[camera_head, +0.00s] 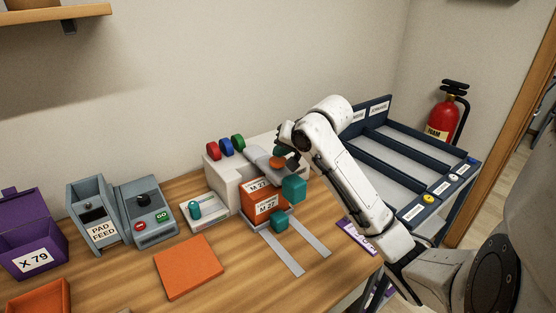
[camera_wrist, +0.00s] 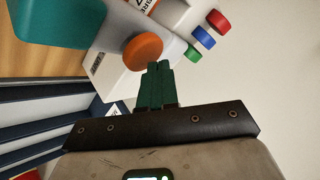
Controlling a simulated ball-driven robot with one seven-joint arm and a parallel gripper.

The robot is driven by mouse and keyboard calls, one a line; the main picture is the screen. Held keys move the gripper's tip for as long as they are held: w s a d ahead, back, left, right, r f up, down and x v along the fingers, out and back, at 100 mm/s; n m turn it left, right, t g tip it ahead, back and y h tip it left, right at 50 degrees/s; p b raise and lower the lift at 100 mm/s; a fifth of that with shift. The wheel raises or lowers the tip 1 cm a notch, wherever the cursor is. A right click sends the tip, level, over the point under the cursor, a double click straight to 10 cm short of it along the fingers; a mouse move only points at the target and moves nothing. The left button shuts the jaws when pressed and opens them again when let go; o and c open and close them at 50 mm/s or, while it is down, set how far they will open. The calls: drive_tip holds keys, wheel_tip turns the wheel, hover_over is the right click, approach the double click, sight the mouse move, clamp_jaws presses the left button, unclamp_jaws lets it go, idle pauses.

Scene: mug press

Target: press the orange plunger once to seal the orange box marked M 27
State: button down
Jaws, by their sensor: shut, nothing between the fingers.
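The orange box marked M 27 (camera_head: 266,204) sits under the head of the pale press (camera_head: 222,177) on the wooden bench. The round orange plunger (camera_wrist: 142,51) is on the press, close by my fingers in the wrist view. In the head view the plunger (camera_head: 278,163) is partly hidden by my gripper. My gripper (camera_wrist: 159,66) is shut and empty, its green fingertips just beside the plunger's edge in the wrist view. I cannot tell whether they touch it. Teal blocks (camera_head: 293,188) are at the box's right and front (camera_head: 280,222).
Red, blue and green knobs (camera_head: 225,147) top the press. At left stand the grey pad feed unit (camera_head: 103,230), a button box (camera_head: 145,210) and a purple X 79 box (camera_head: 32,260). An orange pad (camera_head: 189,267) lies in front. A dark-railed rack (camera_head: 410,165) stands right.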

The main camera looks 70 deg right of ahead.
sight(279, 161)
drive_tip(key=shift+a+f+b, duration=0.2)
drive_tip(key=shift+f+b, duration=0.55)
drive_tip(key=shift+f, duration=0.85)
idle(1.3)
drive_tip(key=shift+r, duration=0.15)
drive_tip(key=shift+d+r+p, duration=0.1)
drive_tip(key=shift+r+p, duration=1.35)
wheel_tip(279, 161, up, 5)
drive_tip(key=p, duration=0.5)
drive_tip(key=shift+r, duration=0.15)
